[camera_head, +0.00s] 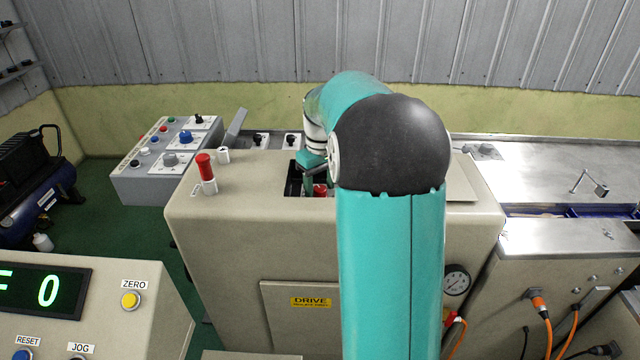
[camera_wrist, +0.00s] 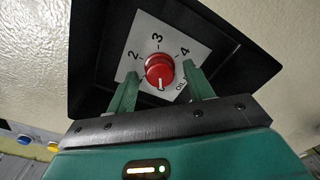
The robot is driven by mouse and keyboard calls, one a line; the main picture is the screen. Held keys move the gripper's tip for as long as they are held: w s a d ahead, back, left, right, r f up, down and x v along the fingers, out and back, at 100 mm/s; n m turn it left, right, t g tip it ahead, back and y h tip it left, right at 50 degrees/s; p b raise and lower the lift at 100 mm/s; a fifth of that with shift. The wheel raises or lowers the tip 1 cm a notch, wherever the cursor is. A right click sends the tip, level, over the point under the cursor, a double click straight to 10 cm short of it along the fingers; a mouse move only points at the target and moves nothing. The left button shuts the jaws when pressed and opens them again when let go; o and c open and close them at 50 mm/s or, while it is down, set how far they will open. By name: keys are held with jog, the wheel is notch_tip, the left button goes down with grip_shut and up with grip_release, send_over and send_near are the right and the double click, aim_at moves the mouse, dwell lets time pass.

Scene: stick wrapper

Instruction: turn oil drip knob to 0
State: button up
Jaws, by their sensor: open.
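The oil drip knob (camera_wrist: 159,68) is a red round knob on a white dial plate (camera_wrist: 143,36) inside a dark recess. The figures 2, 3 and 4 and part of the word OIL show on the plate; the lower part of the dial is hidden. A white mark on the knob points down toward my gripper's palm. My gripper (camera_wrist: 160,76) is open, one green finger on each side of the knob. I cannot tell whether either finger touches it. In the head view the knob (camera_head: 320,190) shows partly beside my gripper (camera_head: 311,176) in the recess of the beige machine (camera_head: 250,235).
The recess's dark walls (camera_wrist: 92,60) surround the dial closely. A red-topped fitting (camera_head: 206,172) and a small white fitting (camera_head: 223,156) stand on the machine top to the left. A control box (camera_head: 160,165) with knobs lies farther left. My arm covers the middle right.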

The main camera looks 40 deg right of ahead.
aim_at(321, 187)
notch_tip(321, 187, up, 14)
jog(key=shift+d, duration=0.15)
jog(key=shift+s+f, duration=0.1)
jog(key=shift+f, duration=0.05)
dwell(0.7)
